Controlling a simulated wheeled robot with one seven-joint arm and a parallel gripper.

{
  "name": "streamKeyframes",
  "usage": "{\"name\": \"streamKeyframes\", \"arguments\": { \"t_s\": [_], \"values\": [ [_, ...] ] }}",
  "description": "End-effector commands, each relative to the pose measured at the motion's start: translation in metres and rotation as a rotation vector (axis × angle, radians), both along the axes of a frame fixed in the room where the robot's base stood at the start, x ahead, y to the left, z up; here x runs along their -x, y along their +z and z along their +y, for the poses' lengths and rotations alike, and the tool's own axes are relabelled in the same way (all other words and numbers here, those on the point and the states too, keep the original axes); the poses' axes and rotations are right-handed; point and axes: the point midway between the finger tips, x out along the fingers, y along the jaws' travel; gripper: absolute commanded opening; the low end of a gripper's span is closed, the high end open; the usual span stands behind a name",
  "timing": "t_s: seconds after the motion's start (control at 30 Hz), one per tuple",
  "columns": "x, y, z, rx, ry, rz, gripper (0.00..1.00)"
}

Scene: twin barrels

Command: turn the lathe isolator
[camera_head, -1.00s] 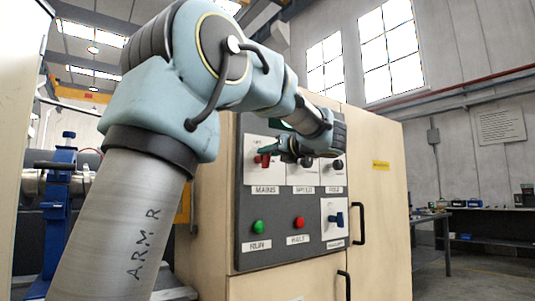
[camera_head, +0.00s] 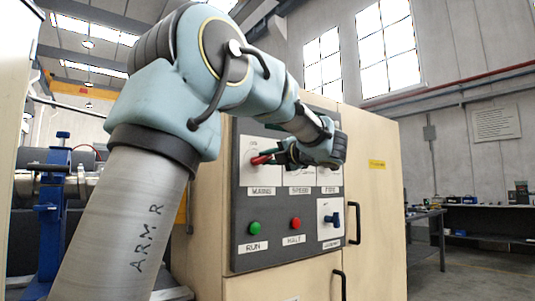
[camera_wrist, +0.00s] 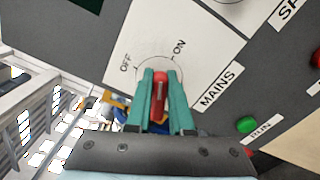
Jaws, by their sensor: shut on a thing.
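The MAINS isolator's red handle (camera_head: 262,159) is on a white plate at the upper left of the grey control panel. In the wrist view the red handle (camera_wrist: 160,88) stands between the green fingers of my gripper (camera_wrist: 160,74), which is shut on it. OFF and ON marks are printed on the plate, OFF to the left of the handle and ON to its upper right. The handle points between the two marks in the wrist view. In the head view my gripper (camera_head: 272,156) reaches the handle from the right; the fingers hide part of it.
Below are the green RUN button (camera_head: 254,228), the red HALT button (camera_head: 296,223) and a blue switch (camera_head: 333,219). My wrist partly covers the SPEED and FEED knobs. Black door handles (camera_head: 354,223) stick out of the cabinet. A blue-framed machine (camera_head: 52,200) is at left.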

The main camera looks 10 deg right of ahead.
Motion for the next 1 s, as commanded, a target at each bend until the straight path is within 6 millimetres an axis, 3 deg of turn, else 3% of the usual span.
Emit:
{"name": "streamKeyframes", "arguments": {
  "t_s": [0.5,1.0],
  "values": [
    [-0.0009,-0.0107,0.0045,-0.323,0.017,0.166,0.00],
    [-0.0010,-0.0129,0.0055,-0.395,0.019,0.199,0.00]
  ]
}}
